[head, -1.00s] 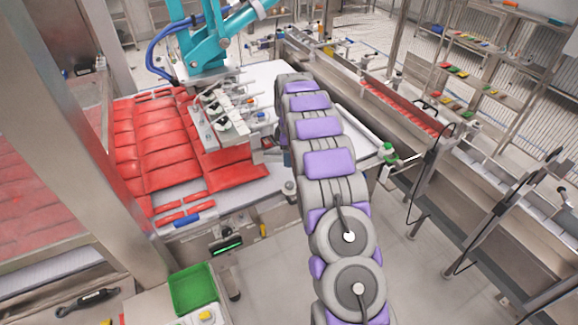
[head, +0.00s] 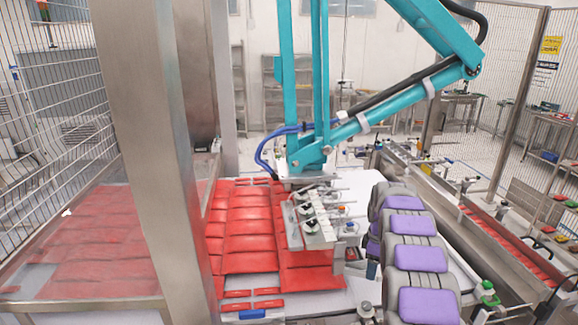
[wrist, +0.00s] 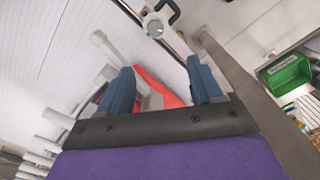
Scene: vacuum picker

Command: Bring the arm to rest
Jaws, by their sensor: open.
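My grey and purple arm reaches up from the bottom right in the head view, over the right side of the white table (head: 352,190). Its end is hidden there behind its own links. In the wrist view my gripper (wrist: 160,88) is open, with two blue fingers spread apart. Nothing is held between them. A red strip (wrist: 158,86) shows beyond the gap, but I cannot tell how far off it is.
A teal picker arm (head: 320,140) stands over the table with a suction head (head: 312,218) above red packs (head: 250,243). A steel post (head: 160,150) rises at left. A conveyor (head: 510,235) runs along the right. A green bin (wrist: 286,77) shows in the wrist view.

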